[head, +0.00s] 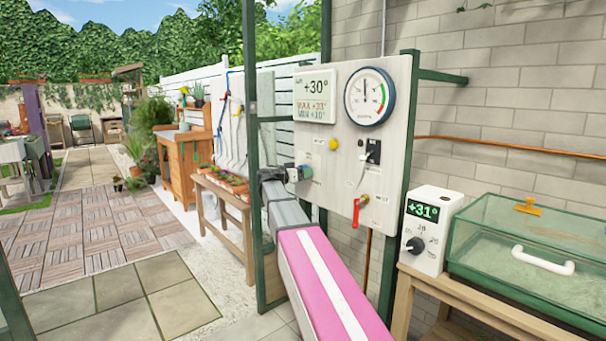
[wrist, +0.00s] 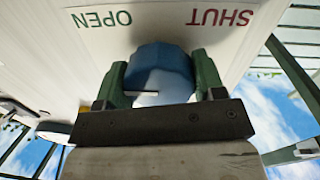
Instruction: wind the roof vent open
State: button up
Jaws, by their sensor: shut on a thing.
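A round blue knob (wrist: 160,62) sits on the white board, under the upside-down printed words OPEN, at left, and SHUT, at right. My gripper (wrist: 161,80) has its green fingers on both sides of the knob and is shut on it. A pale face with a short dark line shows on the knob's near side. In the head view, my gripper (head: 292,173) is at the lower left of the white control board (head: 325,150), and the blue knob (head: 307,171) shows only in part beside it. The roof vent itself is not clearly seen.
The board also carries a display (head: 314,95), a round gauge (head: 369,96), a yellow button (head: 333,144), a black switch (head: 370,151) and a red lever (head: 357,211). A white control box (head: 429,230) and a glass-topped case (head: 520,255) stand at right. A potting bench (head: 185,160) is behind.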

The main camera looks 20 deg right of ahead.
dwell(0.3)
jog(key=o, duration=0.9)
jog(key=v, duration=1)
jog(key=shift+s+a, duration=0.15)
jog(key=shift+a, duration=0.25)
jog(key=s+f+n+g+y, duration=0.1)
jog(key=s+f+n+y, duration=0.2)
jog(key=f, duration=0.5)
jog(key=s+d+f+n+g+y, duration=0.1)
jog(key=s+f+y, duration=0.1)
jog(key=s+f, duration=0.5)
jog(key=s+f+n+g+y, duration=0.1)
jog(key=s+f+n+y, duration=0.15)
jog(key=f, duration=0.75)
jog(key=s+a+f+n+g+y, duration=0.1)
jog(key=s+a+f+n+y, duration=0.1)
jog(key=s+f, duration=0.3)
jog(key=s+a+f+n+g+y, duration=0.1)
jog(key=s+a+f+n+y, duration=0.1)
jog(key=s+f, duration=0.4)
jog(key=s+a+f+n+g+y, duration=0.1)
jog(key=s+a+f+n+y, duration=0.1)
jog(key=s+f+y, duration=0.3)
jog(key=shift+s+a+f+y, duration=0.25)
jog(key=shift+s+a+f, duration=0.5)
jog(key=shift+s, duration=0.05)
